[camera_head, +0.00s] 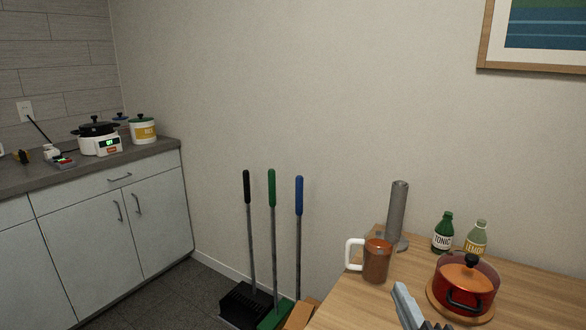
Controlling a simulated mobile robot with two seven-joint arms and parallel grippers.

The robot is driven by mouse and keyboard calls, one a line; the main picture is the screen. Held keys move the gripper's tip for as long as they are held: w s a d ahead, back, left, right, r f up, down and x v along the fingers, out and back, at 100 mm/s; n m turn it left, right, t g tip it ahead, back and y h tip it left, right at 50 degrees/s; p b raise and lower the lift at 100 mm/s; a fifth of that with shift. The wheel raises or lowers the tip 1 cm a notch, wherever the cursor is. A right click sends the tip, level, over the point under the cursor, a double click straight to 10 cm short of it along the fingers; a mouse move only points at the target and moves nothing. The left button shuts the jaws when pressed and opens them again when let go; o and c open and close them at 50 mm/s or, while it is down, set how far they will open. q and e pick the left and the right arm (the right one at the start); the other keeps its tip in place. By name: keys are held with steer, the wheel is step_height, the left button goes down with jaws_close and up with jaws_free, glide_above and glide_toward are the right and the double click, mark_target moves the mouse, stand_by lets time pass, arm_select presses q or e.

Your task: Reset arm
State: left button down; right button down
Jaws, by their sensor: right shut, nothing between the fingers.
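My right gripper (408,305) shows at the bottom edge of the head view, over the front part of the wooden table. Only its grey finger part and a dark piece beside it are in the picture; the rest is cut off. It is shut and holds nothing. It is below the mug in the picture and left of the red pot. My left gripper is not in view.
The wooden table (521,304) holds an amber mug (376,262), a grey cylinder (397,212), a tonic bottle (443,236), a lemon bottle (476,240) and a red pot (465,285). Brooms lean against the wall. A cooker (101,143) stands on the left counter.

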steer(key=s+d+f+m+g+h, duration=0.1)
steer(key=s+f+m+g, duration=0.3)
steer(key=f, duration=0.3)
steer(key=s+d+f+m+g, duration=0.1)
steer(key=s+f+m+g, duration=0.3)
steer(key=f, duration=0.4)
steer(key=s+a+f+m+g+y, duration=0.25)
steer(key=s+f+m+g, duration=0.35)
steer(key=s, duration=0.7)
step_height(320, 180, down, 24)
steer(key=w+d+r+n+h+b, duration=0.1)
steer(key=d+b, duration=0.1)
arm_select(q)
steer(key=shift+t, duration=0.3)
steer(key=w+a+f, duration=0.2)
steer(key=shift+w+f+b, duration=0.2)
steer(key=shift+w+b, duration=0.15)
steer(key=shift+b, duration=0.05)
arm_select(e)
steer(key=s+d+f, duration=0.2)
steer(key=s+f, duration=0.4)
steer(key=f, duration=0.2)
steer(key=s+d+f, duration=0.3)
steer(key=s+f, duration=0.2)
steer(key=f, duration=0.2)
steer(key=shift+s+f+n+g+h, duration=0.3)
steer(key=shift+s+f+g+h, duration=0.05)
steer(key=shift+f+g, duration=0.05)
steer(key=shift+d, duration=0.1)
